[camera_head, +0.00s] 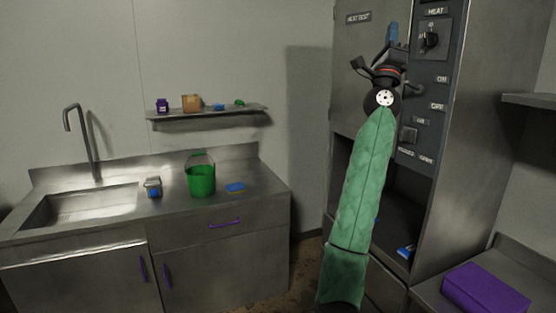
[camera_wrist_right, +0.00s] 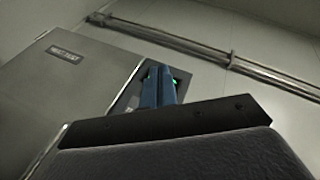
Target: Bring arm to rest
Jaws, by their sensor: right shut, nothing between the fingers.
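My right arm, in a green sleeve, reaches up across the right half of the head view in front of the autoclave (camera_head: 362,85). Its right gripper (camera_head: 392,32) points upward near the top of the cabinet, left of the HEAT knob (camera_head: 430,40). The blue fingers are together with nothing between them. In the right wrist view the shut fingers (camera_wrist_right: 158,85) show in front of the cabinet's upper part (camera_wrist_right: 75,75). I cannot tell whether they touch the cabinet. My left gripper is in neither view.
A steel counter (camera_head: 255,205) with a sink (camera_head: 80,205) and a green bucket (camera_head: 201,178) stands at left, below a wall shelf (camera_head: 190,124) of small items. A purple box (camera_head: 485,290) lies on the right bench. A blue item (camera_head: 405,251) lies in the autoclave's open lower bay.

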